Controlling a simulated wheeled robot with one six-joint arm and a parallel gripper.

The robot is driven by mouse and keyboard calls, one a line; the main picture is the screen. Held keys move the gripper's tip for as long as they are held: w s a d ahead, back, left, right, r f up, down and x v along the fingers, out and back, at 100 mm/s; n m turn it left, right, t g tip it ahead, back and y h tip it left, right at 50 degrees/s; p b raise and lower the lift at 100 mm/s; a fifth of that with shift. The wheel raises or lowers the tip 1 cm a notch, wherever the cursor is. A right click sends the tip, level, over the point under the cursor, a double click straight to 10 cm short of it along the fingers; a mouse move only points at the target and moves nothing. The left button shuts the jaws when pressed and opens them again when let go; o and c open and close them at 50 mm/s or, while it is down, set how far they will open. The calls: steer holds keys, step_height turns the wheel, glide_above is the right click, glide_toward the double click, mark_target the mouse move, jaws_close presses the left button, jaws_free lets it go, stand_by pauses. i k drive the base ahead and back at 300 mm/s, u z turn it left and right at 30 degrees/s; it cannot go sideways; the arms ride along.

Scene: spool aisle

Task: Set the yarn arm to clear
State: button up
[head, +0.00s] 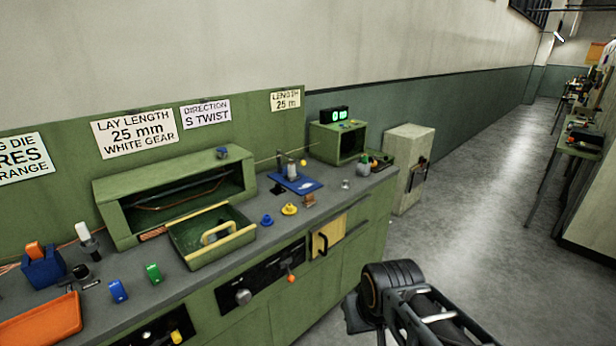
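I see no part clearly marked as the yarn arm and no "clear" label that I can read. A blue plate (295,181) on the bench holds a small pale spool and an upright dark post with a thin rod. A lever with an orange knob (291,278) sticks out of the black front panel, beside a silver round knob (243,296). I cannot tell which of these, if any, is the yarn arm. A dark part of my own arm shows at the lower right, clear of the bench front. My gripper's fingers are not visible.
The green bench (372,195) carries an open green housing (222,161), a green tray (185,258), an orange tray (45,322) and a small box with a green display (334,115). A pale cabinet (420,140) stands past its end. Floor (490,170) on the right is clear.

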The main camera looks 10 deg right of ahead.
mark_target(303, 163)
steer(key=u, duration=0.5)
steer(key=k, duration=0.2)
steer(key=z, duration=1.45)
steer(key=i, duration=0.85)
steer(key=u, duration=0.65)
steer(key=i, duration=0.95)
steer(key=u, duration=0.85)
